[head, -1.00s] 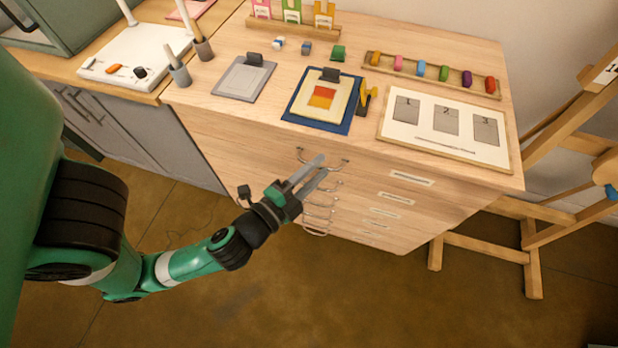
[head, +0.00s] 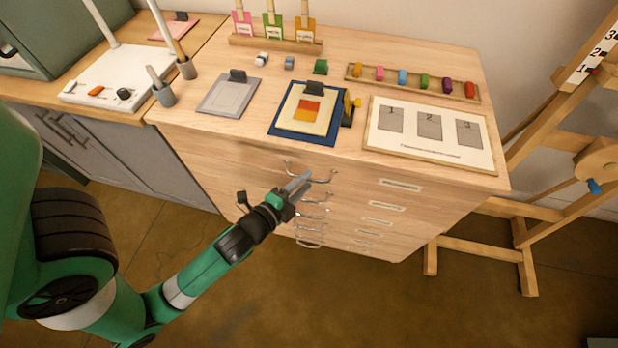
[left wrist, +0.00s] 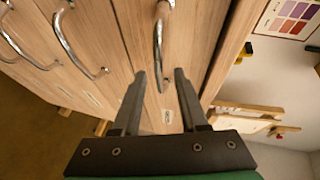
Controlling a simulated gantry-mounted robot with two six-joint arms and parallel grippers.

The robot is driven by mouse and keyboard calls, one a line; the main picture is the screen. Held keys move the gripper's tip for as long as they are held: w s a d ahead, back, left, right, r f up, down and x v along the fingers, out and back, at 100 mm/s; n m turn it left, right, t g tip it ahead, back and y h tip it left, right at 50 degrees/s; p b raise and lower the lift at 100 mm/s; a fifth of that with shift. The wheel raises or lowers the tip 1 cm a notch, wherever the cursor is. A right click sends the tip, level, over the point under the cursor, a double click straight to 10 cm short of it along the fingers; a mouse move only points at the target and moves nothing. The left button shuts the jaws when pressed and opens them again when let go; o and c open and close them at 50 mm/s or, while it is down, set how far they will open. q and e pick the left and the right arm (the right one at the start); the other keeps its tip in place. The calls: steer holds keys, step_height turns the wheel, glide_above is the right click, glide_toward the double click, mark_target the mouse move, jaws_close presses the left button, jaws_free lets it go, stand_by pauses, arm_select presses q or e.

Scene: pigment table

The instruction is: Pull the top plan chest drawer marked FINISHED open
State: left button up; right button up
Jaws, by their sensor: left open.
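The wooden plan chest (head: 350,215) has a stack of drawers with metal bar handles and pale labels. The top drawer's handle (head: 322,181) is partly behind my left gripper (head: 303,178). The top drawer's label (head: 400,185) is too small to read. The drawer front looks flush with the chest. In the left wrist view my left gripper (left wrist: 160,74) is open, with the top handle (left wrist: 159,35) lined up between its two fingertips. I cannot tell whether either finger touches it. My right gripper is not in view.
On the chest top are a grey clipboard (head: 229,97), a blue board (head: 283,129), a numbered panel (head: 430,153) and a rack of coloured pieces (head: 413,91). An easel (head: 520,215) stands at the right. The floor before the drawers is clear.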

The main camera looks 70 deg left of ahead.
arm_select(q)
steer(key=shift+x, duration=1.2)
jaws_close()
stand_by(0.5)
